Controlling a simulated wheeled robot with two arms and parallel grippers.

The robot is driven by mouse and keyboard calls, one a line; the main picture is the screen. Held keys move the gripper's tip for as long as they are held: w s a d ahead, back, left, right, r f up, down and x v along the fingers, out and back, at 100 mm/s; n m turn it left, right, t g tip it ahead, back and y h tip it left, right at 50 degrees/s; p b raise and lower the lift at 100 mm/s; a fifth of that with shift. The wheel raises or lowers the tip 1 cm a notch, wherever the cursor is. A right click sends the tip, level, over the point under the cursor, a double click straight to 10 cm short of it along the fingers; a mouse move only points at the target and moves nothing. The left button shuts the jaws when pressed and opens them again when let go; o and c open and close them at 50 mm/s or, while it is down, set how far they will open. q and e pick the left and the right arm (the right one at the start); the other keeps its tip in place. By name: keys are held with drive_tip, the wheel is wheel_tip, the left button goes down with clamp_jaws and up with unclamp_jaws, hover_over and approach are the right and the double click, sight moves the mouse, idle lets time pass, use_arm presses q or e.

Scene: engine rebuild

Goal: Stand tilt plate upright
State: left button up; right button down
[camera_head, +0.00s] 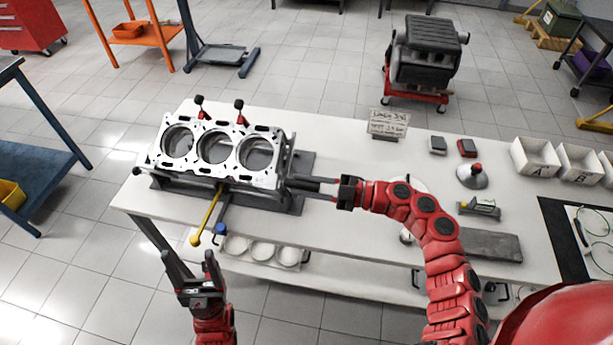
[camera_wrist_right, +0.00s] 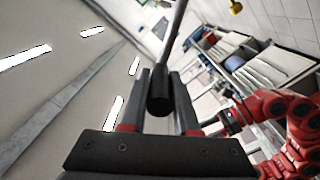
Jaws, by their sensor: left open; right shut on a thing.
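The silver engine block (camera_head: 218,150), with three large bores, sits with its bored face up on a dark fixture (camera_head: 302,163) at the left of the bench. I cannot clearly separate the tilt plate from this fixture; nothing there stands upright. My right gripper (camera_head: 296,183) is at the fixture's right end. In the right wrist view its fingers (camera_wrist_right: 160,95) are shut around the black grip of a metal rod (camera_wrist_right: 172,45). My left gripper (camera_head: 188,262) is open and empty in front of the bench, below the yellow-knobbed lever (camera_head: 207,215).
The white bench (camera_head: 340,225) carries a sign (camera_head: 388,123), small tools and white bins (camera_head: 535,157) to the right. Round parts (camera_head: 262,252) lie on a lower shelf near my left gripper. A dark engine (camera_head: 425,55) stands on a red stand behind.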

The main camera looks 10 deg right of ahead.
drive_tip(key=shift+s+a+f+n+b, duration=0.2)
drive_tip(key=shift+s+f+n+b, duration=0.2)
drive_tip(key=shift+s, duration=0.15)
drive_tip(key=shift+s+a+f+n+b, duration=0.15)
drive_tip(key=shift+s+f+n+b, duration=0.2)
drive_tip(key=shift+s, duration=0.2)
